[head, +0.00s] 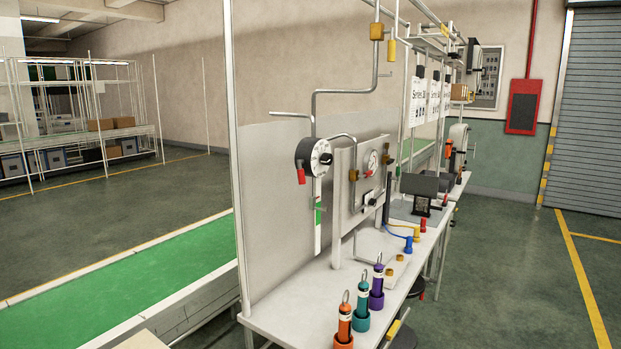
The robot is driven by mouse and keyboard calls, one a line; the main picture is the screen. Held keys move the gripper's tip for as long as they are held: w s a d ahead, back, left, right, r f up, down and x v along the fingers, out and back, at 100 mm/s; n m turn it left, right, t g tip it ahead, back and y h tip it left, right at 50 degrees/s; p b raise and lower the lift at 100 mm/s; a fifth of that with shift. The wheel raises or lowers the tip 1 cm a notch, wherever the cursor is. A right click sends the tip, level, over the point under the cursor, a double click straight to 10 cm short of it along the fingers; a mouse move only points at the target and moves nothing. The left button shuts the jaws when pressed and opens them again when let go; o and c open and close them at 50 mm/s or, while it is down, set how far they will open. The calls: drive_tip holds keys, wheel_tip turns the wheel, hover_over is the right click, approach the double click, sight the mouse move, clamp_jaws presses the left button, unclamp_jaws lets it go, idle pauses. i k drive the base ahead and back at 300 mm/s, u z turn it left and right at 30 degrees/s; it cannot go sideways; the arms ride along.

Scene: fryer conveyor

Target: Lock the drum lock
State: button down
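A round drum-shaped device (314,157), black-sided with a white marked face and a dark knob, is fixed to a pipe above the workbench. It looks like the drum lock, though I cannot be sure. A red handle or tag (301,176) hangs at its lower left. A white strip with a green section (318,214) hangs below it. Whether it is locked cannot be told at this distance. My gripper is not in view.
The white workbench (290,300) carries orange, teal and purple ringed cylinders (363,300) at its front edge. A gauge panel (365,180) stands right of the drum. A green conveyor (120,280) runs left behind a partition. Floor right of the bench (510,280) is clear.

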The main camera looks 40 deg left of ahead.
sight(301, 173)
drive_tip(key=i, duration=0.95)
drive_tip(key=u, duration=3.6)
drive_tip(key=i, duration=0.5)
